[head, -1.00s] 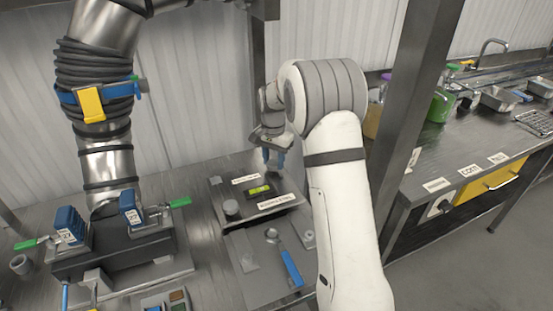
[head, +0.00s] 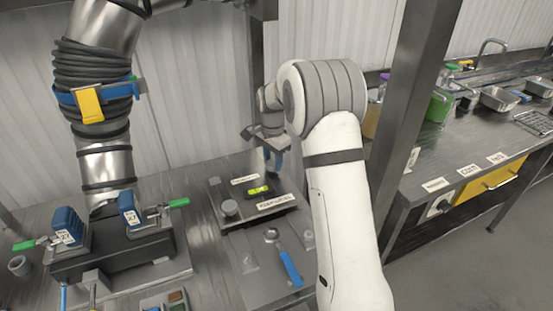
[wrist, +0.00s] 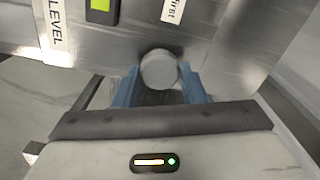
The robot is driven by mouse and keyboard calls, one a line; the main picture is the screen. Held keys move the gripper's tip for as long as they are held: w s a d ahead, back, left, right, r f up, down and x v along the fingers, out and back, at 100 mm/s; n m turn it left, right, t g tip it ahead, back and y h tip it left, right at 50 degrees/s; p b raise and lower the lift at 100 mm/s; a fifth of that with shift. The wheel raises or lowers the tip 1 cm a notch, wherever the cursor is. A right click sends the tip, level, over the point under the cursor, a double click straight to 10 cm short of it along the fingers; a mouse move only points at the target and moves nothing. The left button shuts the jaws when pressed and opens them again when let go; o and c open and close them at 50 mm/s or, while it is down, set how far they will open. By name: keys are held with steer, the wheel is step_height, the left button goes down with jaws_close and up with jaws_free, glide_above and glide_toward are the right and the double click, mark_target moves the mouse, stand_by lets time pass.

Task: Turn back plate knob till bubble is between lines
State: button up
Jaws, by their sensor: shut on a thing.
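The plate (head: 236,217) lies on the steel table at the middle of the head view, with a green bubble level (head: 258,190) on it. The level also shows at the top of the wrist view (wrist: 102,8), cut off by the edge; the bubble is too small to read. The back plate knob (wrist: 159,69) is a round grey knob at the plate's edge in the wrist view. My gripper (wrist: 160,84) is shut on this knob, one blue finger on each side. In the head view my gripper (head: 274,163) is at the plate's back edge and hides the knob.
A front knob (head: 229,207) stands on the plate's near left corner. A blue-handled tool (head: 288,262) lies in front of the plate. A pipe stand with blue blocks (head: 67,226) and green levers is at left. A side counter (head: 440,165) stands at right behind a steel post.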

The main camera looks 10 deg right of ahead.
mark_target(272, 162)
steer(key=shift+w+a+r, duration=0.1)
steer(key=shift+a+r, duration=0.05)
steer(key=o, duration=1)
step_height(272, 162, up, 8)
steer(key=shift+f, duration=0.25)
steer(key=shift+r, duration=0.1)
